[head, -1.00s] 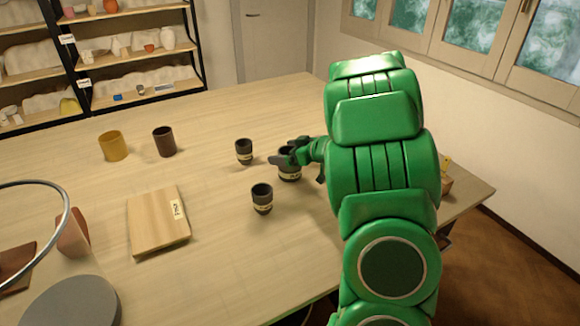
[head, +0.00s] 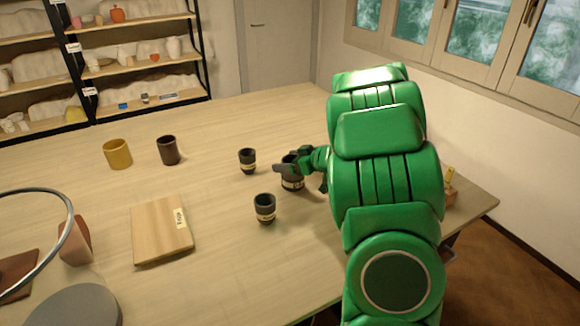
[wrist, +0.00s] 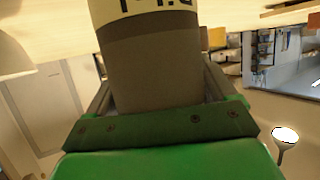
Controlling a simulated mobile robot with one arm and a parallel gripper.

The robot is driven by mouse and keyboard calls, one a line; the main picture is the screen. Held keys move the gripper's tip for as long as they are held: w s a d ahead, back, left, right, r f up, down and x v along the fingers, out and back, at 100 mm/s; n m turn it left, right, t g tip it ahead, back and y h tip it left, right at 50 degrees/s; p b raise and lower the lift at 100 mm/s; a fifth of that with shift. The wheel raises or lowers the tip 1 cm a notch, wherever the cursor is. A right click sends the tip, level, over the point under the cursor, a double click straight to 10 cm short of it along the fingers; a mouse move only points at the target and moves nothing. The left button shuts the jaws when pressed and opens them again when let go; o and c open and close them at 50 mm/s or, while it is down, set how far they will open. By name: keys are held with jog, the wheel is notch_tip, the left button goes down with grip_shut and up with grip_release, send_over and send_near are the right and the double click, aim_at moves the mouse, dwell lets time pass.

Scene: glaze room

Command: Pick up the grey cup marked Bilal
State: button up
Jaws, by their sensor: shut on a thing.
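A dark grey cup (head: 292,184) with a pale label band stands at the right of a group of small cups on the table. My gripper (head: 288,168) is shut on it near its upper part. In the wrist view the grey cup (wrist: 155,70) fills the middle between the fingers. Its cream band is cut by the top edge, so only parts of the letters show. I cannot tell in the head view whether its base is clear of the table. Two similar dark cups with label bands stand apart from it, one to the left (head: 247,161) and one nearer (head: 265,209).
A mustard cup (head: 117,154) and a dark brown cup (head: 168,150) stand further left. A wooden board (head: 160,230) with a label lies at the front left. A grey round disc (head: 70,308) is in the near left corner. The table's far middle is bare.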

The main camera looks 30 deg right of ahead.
jog(key=shift+r, duration=0.5)
jog(key=s+a+r, duration=0.2)
jog(key=s+r, duration=0.4)
jog(key=s+a+r, duration=0.2)
jog(key=s+r, duration=0.3)
jog(key=s, duration=0.2)
jog(key=shift+s+a+r, duration=0.15)
jog(key=shift+a+r, duration=0.1)
jog(key=shift+r, duration=0.1)
